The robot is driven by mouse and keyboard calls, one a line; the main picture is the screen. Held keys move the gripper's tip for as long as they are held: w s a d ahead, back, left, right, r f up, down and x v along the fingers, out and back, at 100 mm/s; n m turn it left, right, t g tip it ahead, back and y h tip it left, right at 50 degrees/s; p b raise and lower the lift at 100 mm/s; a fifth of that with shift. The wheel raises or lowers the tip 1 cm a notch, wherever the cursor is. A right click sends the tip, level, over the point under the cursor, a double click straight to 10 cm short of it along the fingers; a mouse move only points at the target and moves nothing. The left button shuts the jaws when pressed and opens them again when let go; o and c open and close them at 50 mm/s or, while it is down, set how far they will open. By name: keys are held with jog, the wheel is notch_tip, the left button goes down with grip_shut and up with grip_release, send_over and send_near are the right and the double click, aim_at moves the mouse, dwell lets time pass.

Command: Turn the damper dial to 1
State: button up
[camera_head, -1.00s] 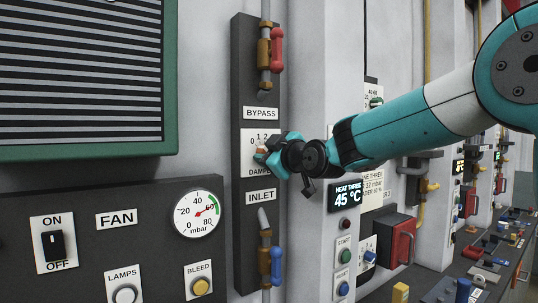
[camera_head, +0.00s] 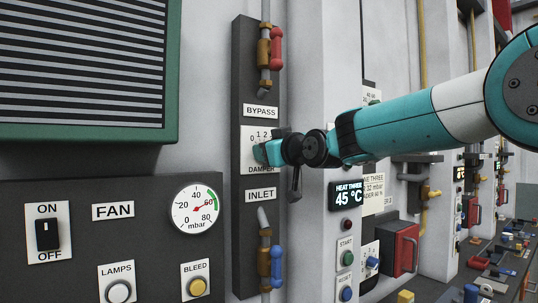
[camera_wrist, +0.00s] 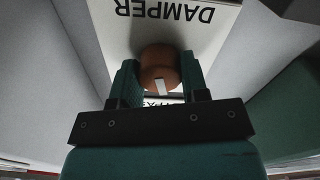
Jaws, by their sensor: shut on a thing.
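The damper dial is an orange-brown round knob with a white pointer mark, seen in the wrist view (camera_wrist: 160,68) between my two teal fingers. My gripper (camera_wrist: 160,80) is shut on the dial, one finger on each side. In the head view my gripper (camera_head: 268,152) covers the dial. The white damper plate (camera_head: 248,138) shows numbers 0, 1 and 2 along its top, with the rest partly hidden. The word DAMPER reads upside down on the plate in the wrist view (camera_wrist: 170,15). Which number the pointer faces I cannot tell.
The dark column holds a red-handled bypass valve (camera_head: 277,48) above and a blue-handled inlet valve (camera_head: 276,265) below. A pressure gauge (camera_head: 196,209) and fan switch (camera_head: 48,235) are at left. A pillar with a heat display (camera_head: 348,194) stands right of the dial.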

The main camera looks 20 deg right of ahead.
jog(key=shift+r, duration=0.1)
jog(key=o, duration=0.9)
jog(key=shift+o, duration=0.2)
jog(key=shift+s, duration=0.1)
jog(key=b+v, duration=0.8)
jog(key=v, duration=0.9)
